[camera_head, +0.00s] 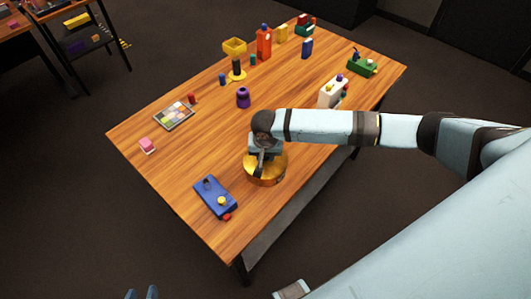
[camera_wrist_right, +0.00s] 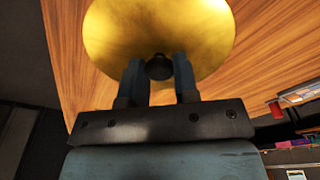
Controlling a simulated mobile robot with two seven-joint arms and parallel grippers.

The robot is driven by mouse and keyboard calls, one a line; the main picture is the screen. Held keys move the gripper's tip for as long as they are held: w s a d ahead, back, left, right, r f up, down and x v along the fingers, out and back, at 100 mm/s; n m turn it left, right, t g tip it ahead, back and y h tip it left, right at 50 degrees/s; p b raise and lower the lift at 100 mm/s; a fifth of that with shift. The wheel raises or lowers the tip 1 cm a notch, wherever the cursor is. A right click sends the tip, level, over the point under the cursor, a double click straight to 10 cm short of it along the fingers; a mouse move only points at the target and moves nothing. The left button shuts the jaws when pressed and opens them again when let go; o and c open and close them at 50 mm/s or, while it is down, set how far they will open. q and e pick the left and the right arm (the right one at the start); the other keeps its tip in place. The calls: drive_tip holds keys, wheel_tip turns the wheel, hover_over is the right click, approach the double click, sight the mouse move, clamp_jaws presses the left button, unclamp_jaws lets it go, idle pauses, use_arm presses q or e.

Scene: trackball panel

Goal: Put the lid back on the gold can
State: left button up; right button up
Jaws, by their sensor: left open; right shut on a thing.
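In the head view, a round gold can (camera_head: 267,181) is on the wooden table, near its front edge. My right gripper (camera_head: 260,168) is directly above it and hides part of its top. In the right wrist view, my right gripper (camera_wrist_right: 159,70) is shut on the dark knob (camera_wrist_right: 159,66) of the round gold lid (camera_wrist_right: 160,25). I cannot tell whether the lid rests on the can or is slightly above it. My left gripper (camera_head: 142,293) shows only its tips at the bottom edge of the head view, apart and empty, away from the table.
A blue panel with a yellow ball (camera_head: 216,196) lies left of the can. A pink block (camera_head: 147,145), a tile tray (camera_head: 174,115) and a purple object (camera_head: 243,97) stand farther back. Several coloured things line the far side. The table's middle is mostly clear.

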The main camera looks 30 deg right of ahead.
drive_tip(key=shift+r+p, duration=0.1)
drive_tip(key=shift+p, duration=0.25)
idle(0.3)
drive_tip(key=shift+p, duration=0.85)
idle(0.6)
drive_tip(key=shift+f+p, duration=0.2)
drive_tip(key=shift+p, duration=0.25)
idle(0.8)
drive_tip(key=shift+p, duration=0.55)
idle(0.4)
idle(0.4)
drive_tip(key=o, duration=1.5)
drive_tip(key=shift+c, duration=0.2)
